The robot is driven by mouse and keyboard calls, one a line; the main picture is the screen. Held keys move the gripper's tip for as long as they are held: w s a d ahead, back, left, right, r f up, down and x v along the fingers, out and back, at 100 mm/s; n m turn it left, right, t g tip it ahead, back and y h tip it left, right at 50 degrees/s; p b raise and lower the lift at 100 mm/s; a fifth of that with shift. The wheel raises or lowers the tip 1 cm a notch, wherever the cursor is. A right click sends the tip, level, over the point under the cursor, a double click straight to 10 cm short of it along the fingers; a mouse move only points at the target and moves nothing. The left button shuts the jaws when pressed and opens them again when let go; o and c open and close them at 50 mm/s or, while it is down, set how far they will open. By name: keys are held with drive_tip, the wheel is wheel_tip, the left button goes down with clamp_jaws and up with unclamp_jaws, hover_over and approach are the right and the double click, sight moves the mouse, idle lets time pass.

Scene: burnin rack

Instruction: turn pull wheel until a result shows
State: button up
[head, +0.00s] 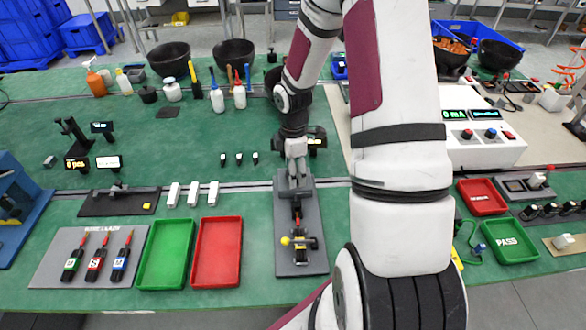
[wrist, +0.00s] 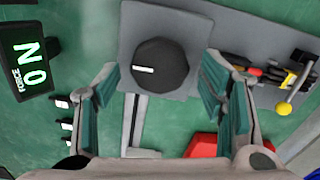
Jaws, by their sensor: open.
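The pull wheel (wrist: 160,66) is a dark round knob with a short white mark on its left half, on a grey base plate (wrist: 205,22) in the wrist view. My gripper (wrist: 160,78) is open, one finger on each side of the wheel, with a gap on both sides. In the head view my gripper (head: 296,176) points down over the far end of the grey fixture (head: 298,262) and hides the wheel. A force display (wrist: 27,66) left of the wheel reads 0 N. A clamp with a yellow ball lever (wrist: 284,108) is on the fixture.
Green (head: 166,253) and red (head: 217,251) trays stand left of the fixture. A red bin (head: 482,196) and green PASS bin (head: 510,241) are at the right. Green bench behind the left trays is partly clear.

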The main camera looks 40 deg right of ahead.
drive_tip(key=c, duration=1.2)
drive_tip(key=shift+o, duration=0.2)
drive_tip(key=shift+m, duration=0.3)
drive_tip(key=m, duration=0.4)
drive_tip(key=shift+m, duration=0.3)
drive_tip(key=m, duration=0.4)
drive_tip(key=shift+w+d, duration=0.15)
drive_tip(key=m, duration=0.9)
drive_tip(key=shift+d+b, duration=0.15)
drive_tip(key=shift+b, duration=0.2)
drive_tip(key=shift+m, duration=0.4)
